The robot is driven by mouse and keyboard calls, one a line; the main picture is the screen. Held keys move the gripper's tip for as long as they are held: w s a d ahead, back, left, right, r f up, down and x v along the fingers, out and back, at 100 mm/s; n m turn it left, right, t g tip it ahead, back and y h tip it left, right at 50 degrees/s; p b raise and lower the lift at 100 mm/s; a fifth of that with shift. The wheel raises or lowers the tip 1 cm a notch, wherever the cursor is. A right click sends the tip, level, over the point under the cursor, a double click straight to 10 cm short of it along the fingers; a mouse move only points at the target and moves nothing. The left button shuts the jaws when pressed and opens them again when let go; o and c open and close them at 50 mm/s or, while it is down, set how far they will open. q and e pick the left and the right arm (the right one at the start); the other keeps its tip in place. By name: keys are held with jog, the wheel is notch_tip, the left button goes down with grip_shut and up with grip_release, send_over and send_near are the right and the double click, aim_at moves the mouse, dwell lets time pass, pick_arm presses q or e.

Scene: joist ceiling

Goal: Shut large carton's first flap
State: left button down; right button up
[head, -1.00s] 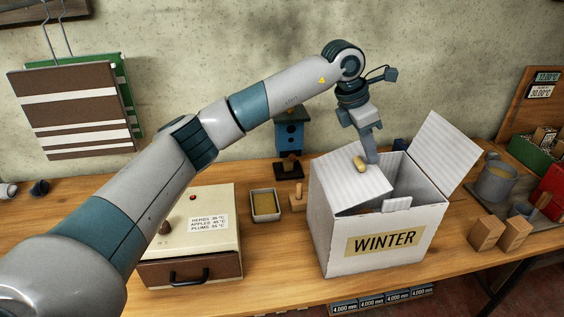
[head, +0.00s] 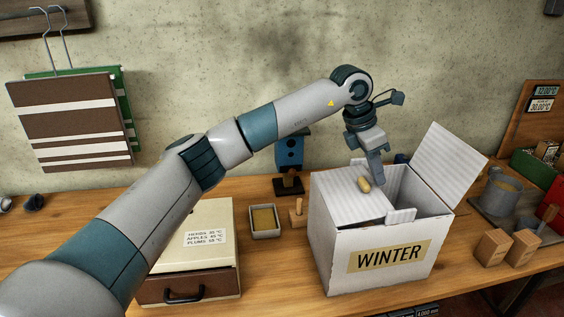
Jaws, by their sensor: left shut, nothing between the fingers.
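The large white carton (head: 338,262) labelled WINTER stands on the workbench. Its left flap (head: 345,196) lies folded inward, nearly level, over the left part of the opening. Its right flap (head: 452,165) stands up and leans outward to the right. A small front flap (head: 401,216) shows at the front of the opening, and the inside is partly visible. My left gripper (head: 378,184) is shut and points down at the right edge of the left flap; I cannot tell whether it touches. A small tan knob-like piece (head: 364,184) shows beside the fingers. My right gripper is not in view.
A cream box with a brown drawer (head: 190,290), a small tray (head: 265,220) and a wooden stamp-like piece (head: 298,213) stand left of the carton. A blue birdhouse (head: 289,152) stands behind.

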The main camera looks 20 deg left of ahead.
pick_arm(q)
jog(key=shift+r, duration=0.1)
jog(key=shift+r+p, duration=0.3)
jog(key=shift+r, duration=0.4)
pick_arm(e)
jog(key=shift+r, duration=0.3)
